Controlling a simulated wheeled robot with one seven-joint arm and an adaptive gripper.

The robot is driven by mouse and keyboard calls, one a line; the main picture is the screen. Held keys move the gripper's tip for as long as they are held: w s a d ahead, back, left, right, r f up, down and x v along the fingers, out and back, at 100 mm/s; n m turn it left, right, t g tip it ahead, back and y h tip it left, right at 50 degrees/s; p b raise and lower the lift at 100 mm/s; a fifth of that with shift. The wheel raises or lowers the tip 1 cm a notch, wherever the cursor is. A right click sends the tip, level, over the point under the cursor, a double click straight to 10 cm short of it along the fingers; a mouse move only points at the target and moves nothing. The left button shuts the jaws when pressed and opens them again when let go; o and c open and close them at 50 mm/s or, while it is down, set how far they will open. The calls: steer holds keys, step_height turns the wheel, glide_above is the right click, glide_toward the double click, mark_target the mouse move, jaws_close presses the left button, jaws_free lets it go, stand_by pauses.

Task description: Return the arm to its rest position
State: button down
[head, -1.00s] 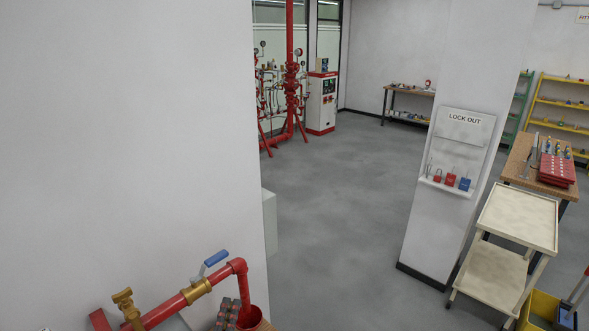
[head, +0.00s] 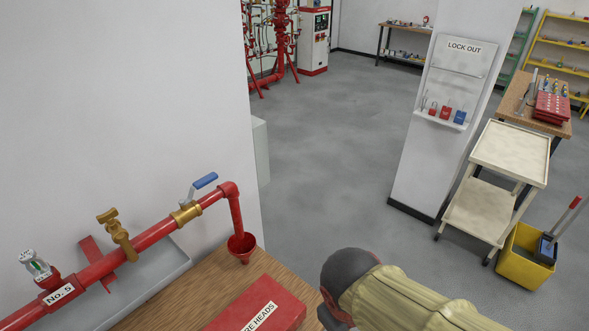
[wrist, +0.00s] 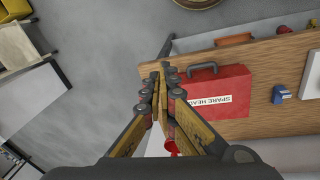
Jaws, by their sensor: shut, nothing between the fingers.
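My gripper (wrist: 160,82) shows in the wrist view with its fingers closed together and nothing between them. Its fingertips appear in front of the wooden bench edge, just left of the red spare heads box (wrist: 221,88); they look apart from it, but depth is hard to judge. In the head view my arm (head: 405,298) shows at the bottom, right of the bench (head: 190,290). My gripper's fingers are not visible there.
A red pipe (head: 152,236) with a blue-handled valve (head: 201,184) runs along the left wall to a red funnel (head: 241,244). The red box (head: 262,308) lies on the bench. A cream cart (head: 511,150) and yellow bucket (head: 524,258) stand right. Grey floor between is clear.

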steer(key=d+r+m+t+y+b, duration=0.1)
steer(key=d+r+m+t+b, duration=0.2)
steer(key=d+m, duration=0.4)
steer(key=shift+s+d+r+b, duration=0.15)
steer(key=shift+d+r+b, duration=0.4)
steer(key=shift+d+b, duration=0.5)
